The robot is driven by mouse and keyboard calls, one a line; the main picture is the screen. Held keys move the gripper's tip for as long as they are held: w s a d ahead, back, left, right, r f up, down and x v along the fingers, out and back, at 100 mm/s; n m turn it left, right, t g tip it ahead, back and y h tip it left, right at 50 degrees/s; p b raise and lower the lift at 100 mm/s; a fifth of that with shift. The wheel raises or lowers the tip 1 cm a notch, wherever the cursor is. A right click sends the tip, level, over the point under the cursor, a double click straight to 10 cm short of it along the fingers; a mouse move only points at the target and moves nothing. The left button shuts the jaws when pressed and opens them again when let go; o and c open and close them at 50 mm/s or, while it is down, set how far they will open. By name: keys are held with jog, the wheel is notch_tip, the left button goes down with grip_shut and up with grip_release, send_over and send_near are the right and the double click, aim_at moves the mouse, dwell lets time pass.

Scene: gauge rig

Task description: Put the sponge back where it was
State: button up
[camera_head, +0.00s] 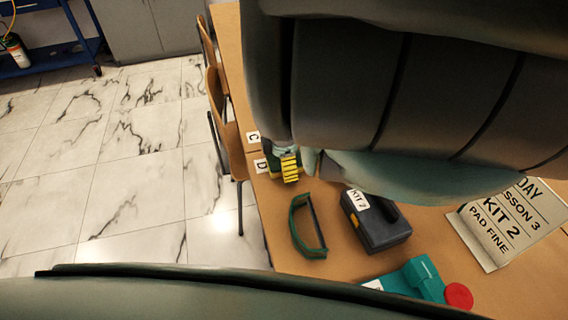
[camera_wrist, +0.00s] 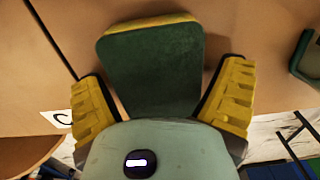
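The sponge (camera_wrist: 152,65) is a dark green pad with a yellow edge along its far end. In the wrist view it lies between the two yellow ribbed fingers of my gripper (camera_wrist: 163,85), its near end hidden behind the gripper body. The fingers are spread, with a gap beside the sponge at the tips; contact lower down cannot be made out. In the head view my gripper (camera_head: 285,166) is low over the table (camera_head: 272,205) near its left edge, beside labels C (camera_head: 253,137) and D (camera_head: 261,166). My arm covers much of the table.
A green-framed tool (camera_head: 308,226), a dark KIT 2 case (camera_head: 376,221), a teal device (camera_head: 415,280) with a red disc (camera_head: 459,296), and a lesson sign (camera_head: 508,224) stand to the right and nearer. Chairs (camera_head: 228,130) line the left edge.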

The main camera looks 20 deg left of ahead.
jog(key=shift+o, duration=0.3)
jog(key=shift+r, duration=0.1)
jog(key=shift+a+r, duration=0.1)
jog(key=shift+r, duration=0.4)
notch_tip(320, 180, up, 10)
jog(key=p, duration=0.2)
jog(key=shift+w+r+p, duration=0.1)
jog(key=shift+r+p, duration=0.1)
jog(key=shift+p, duration=0.15)
jog(key=shift+a+r, duration=0.1)
jog(key=shift+r, duration=0.25)
